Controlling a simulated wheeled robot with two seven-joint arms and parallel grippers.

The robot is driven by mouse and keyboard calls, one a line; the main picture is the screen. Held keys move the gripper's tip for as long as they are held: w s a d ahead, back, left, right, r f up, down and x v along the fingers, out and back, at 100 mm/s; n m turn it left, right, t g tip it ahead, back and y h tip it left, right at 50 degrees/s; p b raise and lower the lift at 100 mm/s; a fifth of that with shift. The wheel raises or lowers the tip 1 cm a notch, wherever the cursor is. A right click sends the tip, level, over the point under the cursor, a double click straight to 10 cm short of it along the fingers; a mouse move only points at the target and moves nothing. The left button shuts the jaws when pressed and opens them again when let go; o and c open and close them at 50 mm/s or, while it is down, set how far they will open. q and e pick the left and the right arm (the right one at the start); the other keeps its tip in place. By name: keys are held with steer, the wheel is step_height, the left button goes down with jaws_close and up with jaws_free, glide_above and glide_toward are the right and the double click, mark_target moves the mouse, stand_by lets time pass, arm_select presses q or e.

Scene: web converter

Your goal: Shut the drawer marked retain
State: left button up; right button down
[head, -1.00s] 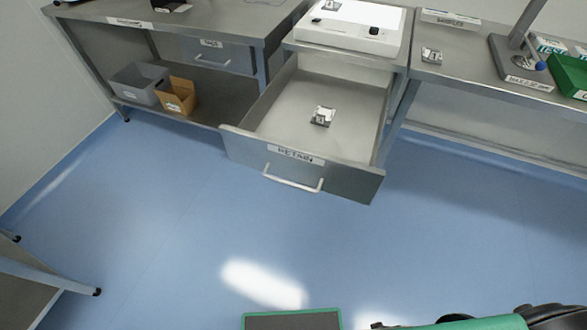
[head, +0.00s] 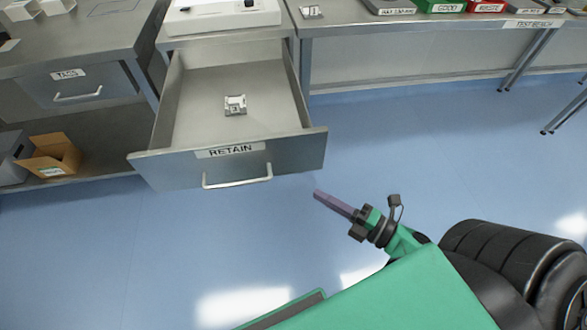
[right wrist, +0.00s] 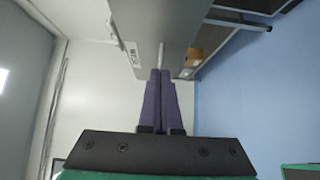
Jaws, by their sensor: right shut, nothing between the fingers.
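The drawer marked RETAIN (head: 170,172) stands pulled well open below the bench in the head view. Its front carries the label and a silver bar handle (head: 238,180). A small metal part (head: 235,104) lies on the drawer's floor. My right gripper (head: 317,194) is shut and empty, in front of the drawer and a little right of the handle, apart from it in the head view. In the right wrist view its two purple fingers (right wrist: 160,75) lie together, pointing toward the grey drawer front (right wrist: 150,30). My left gripper is not in view.
A shut TAGS drawer (head: 85,88) is at left, above a shelf with a cardboard box (head: 50,158) and a grey bin. A white device (head: 222,15) stands on the bench above. The test bench (head: 450,28) holds several coloured trays. The blue floor right of the drawer is clear.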

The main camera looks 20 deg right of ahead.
mark_target(281, 161)
steer(key=x, duration=0.3)
steer(key=d+p+x, duration=0.1)
steer(key=x, duration=0.2)
steer(key=w+d+x, duration=0.1)
steer(key=x, duration=0.3)
steer(key=shift+r, duration=0.15)
steer(key=shift+w+d, duration=0.1)
steer(key=shift+w, duration=0.35)
